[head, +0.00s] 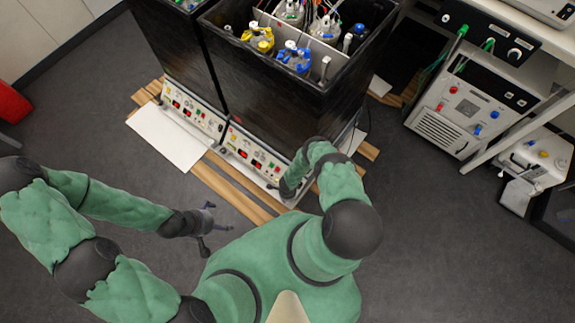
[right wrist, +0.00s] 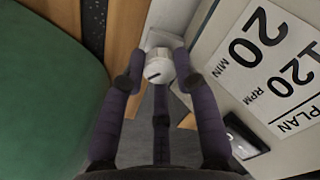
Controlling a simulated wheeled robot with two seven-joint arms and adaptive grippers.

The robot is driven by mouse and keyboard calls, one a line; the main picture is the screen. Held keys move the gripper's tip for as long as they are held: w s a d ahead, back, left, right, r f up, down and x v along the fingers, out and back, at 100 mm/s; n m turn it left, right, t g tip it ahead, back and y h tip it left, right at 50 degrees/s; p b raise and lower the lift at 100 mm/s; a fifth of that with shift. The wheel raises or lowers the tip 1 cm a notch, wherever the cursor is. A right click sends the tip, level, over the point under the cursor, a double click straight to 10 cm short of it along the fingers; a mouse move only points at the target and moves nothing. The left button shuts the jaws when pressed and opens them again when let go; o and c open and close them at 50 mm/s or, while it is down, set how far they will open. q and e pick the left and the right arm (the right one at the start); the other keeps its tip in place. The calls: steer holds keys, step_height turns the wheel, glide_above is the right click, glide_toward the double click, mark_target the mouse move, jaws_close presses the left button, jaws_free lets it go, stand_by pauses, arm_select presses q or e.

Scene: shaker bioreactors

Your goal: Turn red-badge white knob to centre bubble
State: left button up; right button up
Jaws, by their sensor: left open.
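In the right wrist view a white knob (right wrist: 159,66) with a dark mark on its face sits between the dark fingers of my right gripper (right wrist: 158,62). The fingertips are close against its sides; whether they press on it I cannot tell. No red badge or bubble can be made out. My left gripper (head: 207,222) is open and empty above the floor, apart from the shaker.
A white panel marked 120 RPM, 20 MIN (right wrist: 265,50) is right of the knob. A small black-framed part (right wrist: 243,136) sits below it. Wooden slats (head: 235,197) lie under the shakers. A white instrument (head: 466,110) stands at the right. The floor at front left is clear.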

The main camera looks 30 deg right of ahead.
jaws_close()
steer(key=shift+n, duration=1.6)
steer(key=o, duration=0.7)
jaws_free()
steer(key=shift+r, duration=0.1)
steer(key=shift+r, duration=3.6)
